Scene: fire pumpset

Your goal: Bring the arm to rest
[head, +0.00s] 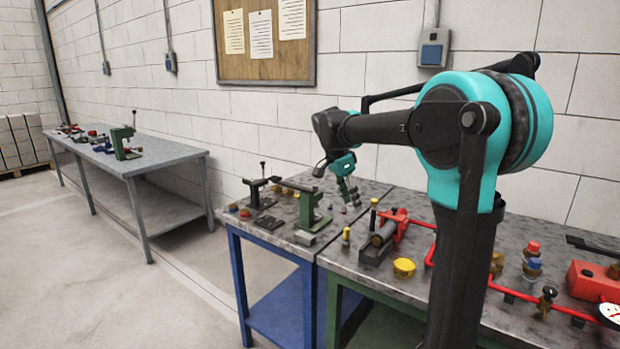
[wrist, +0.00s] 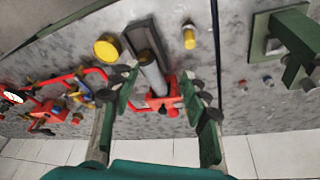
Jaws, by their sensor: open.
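My arm reaches from the right of the head view out over the workbench. My gripper (head: 349,192) points down above the bench, close to the join between two tables. In the wrist view my gripper (wrist: 158,88) has its two fingers spread apart, with nothing held between them. A grey cylinder in a dark cradle (wrist: 150,70) shows below and between the fingers, with a red part (wrist: 160,98) at its end. The same cylinder (head: 382,233) lies on the bench in the head view. I cannot tell the exact height of the fingertips above it.
A green press-like stand (head: 310,208) is left of my gripper. A yellow cap (head: 404,267) and red pipework (head: 500,291) lie on the near bench (head: 350,258). Another grey table (head: 150,155) stands far left. A corkboard (head: 264,62) hangs on the wall. Floor at left is clear.

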